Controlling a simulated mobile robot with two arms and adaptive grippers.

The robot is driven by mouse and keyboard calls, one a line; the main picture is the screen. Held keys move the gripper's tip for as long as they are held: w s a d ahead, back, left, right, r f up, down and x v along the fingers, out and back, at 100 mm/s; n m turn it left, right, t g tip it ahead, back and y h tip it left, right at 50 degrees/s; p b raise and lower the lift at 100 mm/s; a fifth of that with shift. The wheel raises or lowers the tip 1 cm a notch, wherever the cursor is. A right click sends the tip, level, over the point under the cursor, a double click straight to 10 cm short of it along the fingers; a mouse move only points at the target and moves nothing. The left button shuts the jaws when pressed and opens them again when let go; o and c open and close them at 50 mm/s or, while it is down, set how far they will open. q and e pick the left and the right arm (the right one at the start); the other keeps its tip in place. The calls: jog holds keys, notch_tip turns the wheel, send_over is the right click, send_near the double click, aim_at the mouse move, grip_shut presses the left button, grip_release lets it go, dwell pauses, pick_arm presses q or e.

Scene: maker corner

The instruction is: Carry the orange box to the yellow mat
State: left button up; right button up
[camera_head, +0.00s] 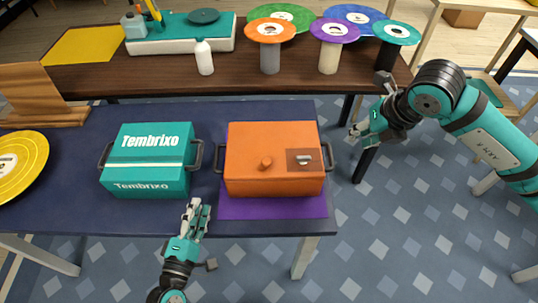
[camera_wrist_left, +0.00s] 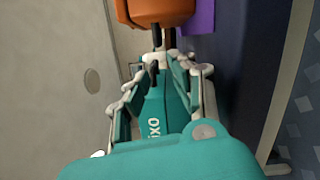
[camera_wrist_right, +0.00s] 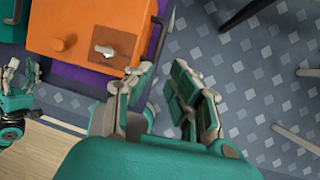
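The orange box (camera_head: 254,142) sits closed on a purple mat (camera_head: 270,208) on the near blue table, with a dark handle on each side. The yellow mat (camera_head: 85,46) lies flat at the left end of the brown table behind; its visible surface is bare. My left gripper (camera_head: 198,208) is open and empty at the front edge of the blue table, left of and below the orange box. My right gripper (camera_head: 361,130) is open and empty, to the right of the box and apart from its right handle. The box also shows in the right wrist view (camera_wrist_right: 72,22).
A teal Tembrixo box (camera_head: 143,185) stands close left of the orange box, their handles nearly meeting. A yellow disc (camera_head: 18,165) and wooden stand (camera_head: 45,95) are further left. A white bottle (camera_head: 204,58), teal machine (camera_head: 180,32) and several round-topped spools (camera_head: 270,32) occupy the brown table.

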aim_at(217, 153)
pick_arm(q)
jog(key=shift+s+d+r, duration=0.1)
jog(key=shift+s, duration=0.05)
pick_arm(e)
jog(key=shift+s+d, duration=0.1)
jog(key=shift+s, duration=0.1)
